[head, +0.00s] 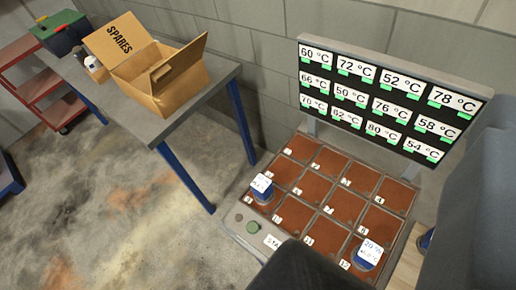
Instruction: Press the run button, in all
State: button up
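A low base unit (232,222) with a grid of numbered rust-brown pads stands on the floor. On its front left edge are a round green button (253,227) and a smaller dark knob or button (239,217). A white label (272,242) beside them is partly cut off by a dark shape and is not fully readable. No label saying "run" can be read. Dark parts of mine (305,268) fill the bottom middle and the right edge. They are apart from the green button. Whether the fingers are open or shut is not clear.
A board (398,97) with temperature cards stands behind the pads. Blue cans with white tags stand on a left pad (263,195) and the front pad (367,257). Left are a table (222,80) with a SPARES box (180,85) and a red cart (40,85).

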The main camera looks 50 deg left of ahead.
aim_at(253, 227)
jog(key=u, duration=1.2)
jog(key=k, duration=0.75)
jog(key=z, duration=0.2)
